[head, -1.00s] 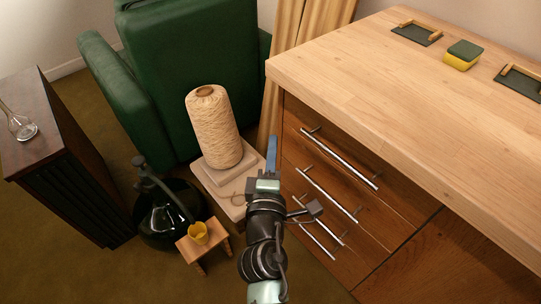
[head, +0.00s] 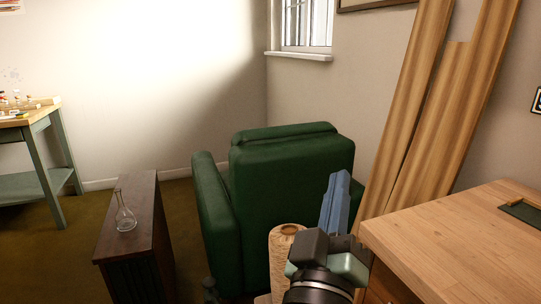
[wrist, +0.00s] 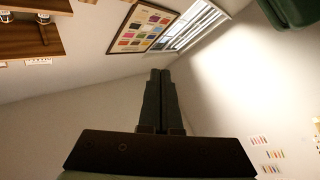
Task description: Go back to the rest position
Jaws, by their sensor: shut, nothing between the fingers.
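My gripper (head: 336,190) is raised at the lower right of the head view, in front of the green armchair. Its blue-grey fingers point up and lie together with nothing between them. In the wrist view my gripper (wrist: 160,75) shows its two dark fingers pressed together against the bare wall. The wrist view looks toward the upper wall, with a framed colour chart (wrist: 142,28) and a window (wrist: 192,25) beyond the fingertips.
A green armchair (head: 260,180) stands behind my gripper. A thread cone (head: 284,232) is just left of it. A wooden worktop (head: 460,230) and leaning planks (head: 405,120) are at right. A glass flask (head: 125,215) stands on a dark cabinet (head: 115,245) at left.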

